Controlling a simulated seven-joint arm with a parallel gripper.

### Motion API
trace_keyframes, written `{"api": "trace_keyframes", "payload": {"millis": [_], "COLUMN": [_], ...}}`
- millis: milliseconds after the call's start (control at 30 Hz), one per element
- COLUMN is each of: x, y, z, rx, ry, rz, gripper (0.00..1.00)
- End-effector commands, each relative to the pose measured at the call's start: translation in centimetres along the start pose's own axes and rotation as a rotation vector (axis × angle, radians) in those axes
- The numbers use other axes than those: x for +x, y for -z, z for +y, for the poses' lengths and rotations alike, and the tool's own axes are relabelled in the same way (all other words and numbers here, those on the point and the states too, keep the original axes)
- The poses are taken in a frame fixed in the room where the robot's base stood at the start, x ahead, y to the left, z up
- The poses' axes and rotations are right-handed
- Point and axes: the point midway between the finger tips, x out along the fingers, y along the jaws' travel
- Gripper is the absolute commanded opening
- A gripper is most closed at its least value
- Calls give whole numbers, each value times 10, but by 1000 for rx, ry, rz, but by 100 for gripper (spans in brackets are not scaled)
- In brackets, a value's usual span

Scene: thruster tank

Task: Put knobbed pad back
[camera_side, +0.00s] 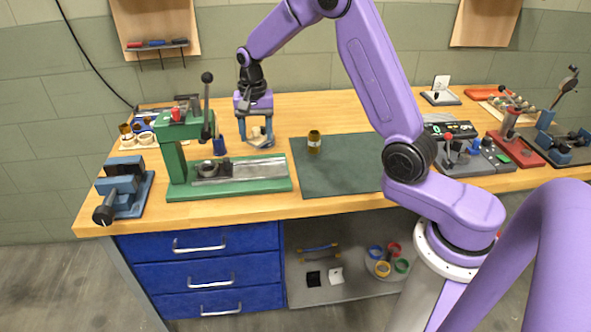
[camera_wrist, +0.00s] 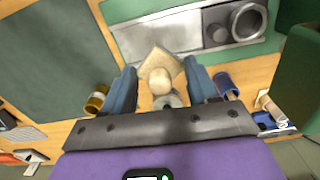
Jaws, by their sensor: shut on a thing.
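The knobbed pad is a tan square plate with a pale round knob (camera_wrist: 161,60). It sits between the two blue-grey fingers of my gripper (camera_wrist: 162,76) in the wrist view, and the fingers are shut on it. In the side view my gripper (camera_side: 256,137) points down over the wooden bench, behind the green press (camera_side: 230,187). The pad is small and partly hidden by the fingers there. A grey ring-like thing (camera_wrist: 168,101) shows just below the pad in the wrist view; I cannot tell whether it touches the pad.
A blue cup (camera_side: 219,146) stands left of my gripper. A brass-coloured jar (camera_side: 314,142) stands to the right by the dark green mat (camera_side: 340,175), which is otherwise clear. The press lever (camera_side: 206,105) rises left of my gripper. A blue vise (camera_side: 123,187) sits at the left edge.

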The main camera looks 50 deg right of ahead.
Motion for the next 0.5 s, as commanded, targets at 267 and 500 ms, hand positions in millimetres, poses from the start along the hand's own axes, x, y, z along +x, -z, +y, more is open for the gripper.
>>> {"api": "trace_keyframes", "payload": {"millis": [267,500], "x": [-23,-31], "y": [-12,-48], "z": [86,152], "rx": [230,430], "ry": [2,2], "rz": [2,3], "gripper": [30,30]}}
